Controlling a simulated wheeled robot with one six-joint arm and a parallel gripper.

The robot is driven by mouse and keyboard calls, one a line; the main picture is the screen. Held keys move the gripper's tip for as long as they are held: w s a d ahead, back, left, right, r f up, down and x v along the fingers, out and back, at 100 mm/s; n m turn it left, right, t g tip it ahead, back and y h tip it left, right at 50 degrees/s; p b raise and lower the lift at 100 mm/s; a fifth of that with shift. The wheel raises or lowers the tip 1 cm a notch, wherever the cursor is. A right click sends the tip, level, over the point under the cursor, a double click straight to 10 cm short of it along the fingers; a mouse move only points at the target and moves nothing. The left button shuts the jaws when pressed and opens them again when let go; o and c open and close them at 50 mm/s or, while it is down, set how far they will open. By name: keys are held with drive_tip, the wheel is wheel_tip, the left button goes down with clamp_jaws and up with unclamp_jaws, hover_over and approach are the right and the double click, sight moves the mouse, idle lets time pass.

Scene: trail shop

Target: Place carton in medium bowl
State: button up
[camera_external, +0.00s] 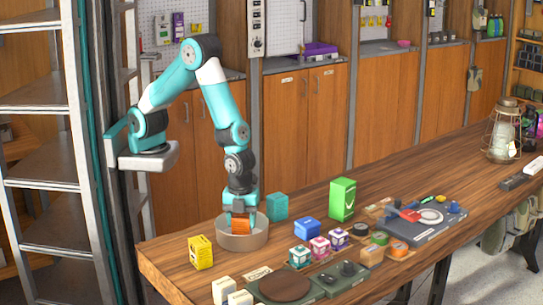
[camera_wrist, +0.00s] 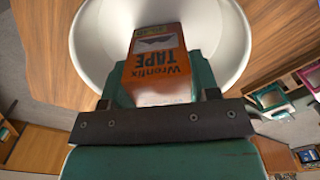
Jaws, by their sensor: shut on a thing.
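The orange carton (camera_wrist: 158,60), printed "Wrenfix TAPE", is held in my gripper (camera_wrist: 160,98). In the external view my gripper (camera_external: 240,208) points down over the medium bowl, with the orange carton (camera_external: 241,226) between its fingers. The bowl (camera_external: 233,243) is round and grey-beige and stands near the table's left end. It also shows in the wrist view as a pale round bowl (camera_wrist: 90,40) around the carton. The carton's lower part is inside the bowl's rim. I cannot tell whether it touches the bowl's floor.
A yellow box (camera_external: 200,252) stands close left of the bowl. A teal box (camera_external: 277,206) is close behind it, and a blue box (camera_external: 307,228) is to its right. A green box (camera_external: 342,199), several small cartons and a grey tray (camera_external: 425,222) occupy the table further right.

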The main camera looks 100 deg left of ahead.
sight(242, 215)
drive_tip(key=o, duration=1)
drive_tip(key=shift+f, duration=0.1)
wheel_tip(242, 215, up, 12)
drive_tip(key=a+r+n, duration=0.5)
drive_tip(key=a+n, duration=0.2)
drive_tip(key=a, duration=0.5)
drive_tip(key=s+a+r+n+y, duration=0.2)
drive_tip(key=s+a+r+n, duration=0.1)
drive_tip(key=s+a+n, duration=0.5)
drive_tip(key=s+a+r+n+y, duration=0.2)
drive_tip(key=s+a+n, duration=0.6)
drive_tip(key=a, duration=0.7)
drive_tip(key=shift+s+a+r+n, duration=0.15)
drive_tip(key=shift+r+n, duration=0.55)
drive_tip(key=shift+n, duration=0.4)
